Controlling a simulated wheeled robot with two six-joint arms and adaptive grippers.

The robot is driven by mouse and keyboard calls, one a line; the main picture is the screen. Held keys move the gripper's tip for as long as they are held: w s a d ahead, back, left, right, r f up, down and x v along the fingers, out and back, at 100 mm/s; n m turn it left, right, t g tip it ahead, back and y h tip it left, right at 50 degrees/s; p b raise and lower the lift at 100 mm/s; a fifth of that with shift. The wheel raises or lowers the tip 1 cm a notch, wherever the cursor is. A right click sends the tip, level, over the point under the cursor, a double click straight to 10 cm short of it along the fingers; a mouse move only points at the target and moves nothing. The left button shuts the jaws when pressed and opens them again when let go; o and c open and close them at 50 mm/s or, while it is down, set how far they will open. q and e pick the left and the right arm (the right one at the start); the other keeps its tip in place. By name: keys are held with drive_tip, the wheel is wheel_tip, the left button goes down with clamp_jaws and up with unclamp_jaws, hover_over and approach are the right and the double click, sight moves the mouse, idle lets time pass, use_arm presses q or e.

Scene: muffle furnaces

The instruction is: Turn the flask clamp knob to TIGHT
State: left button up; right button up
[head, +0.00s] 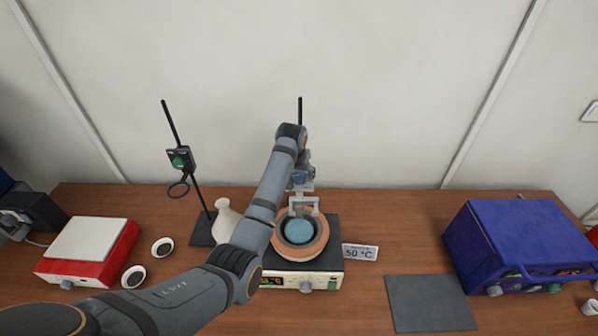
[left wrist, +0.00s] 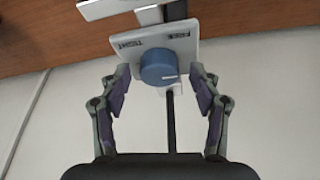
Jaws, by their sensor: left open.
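The flask clamp knob (left wrist: 158,68) is blue and round with a white mark, on a white plate (left wrist: 128,48) lettered TIGHT and FREE. The lettering appears upside down in the left wrist view. The mark points towards the right there, on the FREE side. My left gripper (left wrist: 160,74) is open, with one finger on each side of the knob and visible gaps between. In the head view my left arm hides much of this clamp and its stand; only the rod top (head: 300,110) shows clearly above. My right gripper is not in view.
A heating mantle (head: 300,250) holding a blue flask stands below the arm, beside a 50 °C sign (head: 360,252). Another stand with a green clamp knob (head: 179,162) and a white flask (head: 224,220) are left. A grey mat (head: 430,303) and blue box (head: 510,240) lie right.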

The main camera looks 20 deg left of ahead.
use_arm(q)
drive_tip(key=shift+c, duration=0.2)
drive_tip(key=c, duration=1.1)
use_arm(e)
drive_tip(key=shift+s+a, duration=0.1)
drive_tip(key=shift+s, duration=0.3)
